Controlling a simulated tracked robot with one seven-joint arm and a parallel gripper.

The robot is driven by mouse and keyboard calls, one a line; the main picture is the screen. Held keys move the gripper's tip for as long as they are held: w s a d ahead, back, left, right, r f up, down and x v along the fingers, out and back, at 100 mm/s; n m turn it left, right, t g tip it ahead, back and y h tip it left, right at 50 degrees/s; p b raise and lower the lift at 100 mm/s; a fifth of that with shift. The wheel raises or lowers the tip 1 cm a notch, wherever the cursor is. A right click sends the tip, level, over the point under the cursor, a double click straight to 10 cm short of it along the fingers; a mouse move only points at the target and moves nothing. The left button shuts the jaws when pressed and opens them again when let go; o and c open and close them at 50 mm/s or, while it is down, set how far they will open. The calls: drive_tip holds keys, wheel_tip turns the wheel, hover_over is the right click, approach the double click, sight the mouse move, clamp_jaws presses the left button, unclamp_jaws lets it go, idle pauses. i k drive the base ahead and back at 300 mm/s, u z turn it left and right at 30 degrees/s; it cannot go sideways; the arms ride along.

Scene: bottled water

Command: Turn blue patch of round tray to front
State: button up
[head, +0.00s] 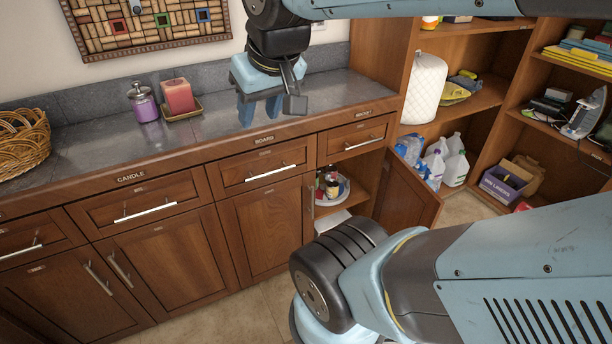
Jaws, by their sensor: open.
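A white round tray (344,194) sits on a shelf inside the open cabinet below the counter, with several small containers on it. Only part of its rim shows. I cannot make out a blue patch on it; the cabinet front and the things on it hide much of the tray. My gripper (260,110) is high over the grey counter, left of and above the open cabinet. Its light-blue fingers point down, apart and empty, well away from the tray.
The open cabinet door (404,195) stands out to the right of the tray. The counter (330,92) holds a wicker basket (22,142), a purple jar (143,103) and a candle (179,97). Open shelves with jugs (455,162) stand at the right. My arm covers the lower right.

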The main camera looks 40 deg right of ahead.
sight(320, 199)
drive_tip(key=u, duration=0.75)
drive_tip(key=k, duration=1.35)
drive_tip(key=z, duration=1.6)
drive_tip(key=i, duration=1)
drive_tip(key=u, duration=0.05)
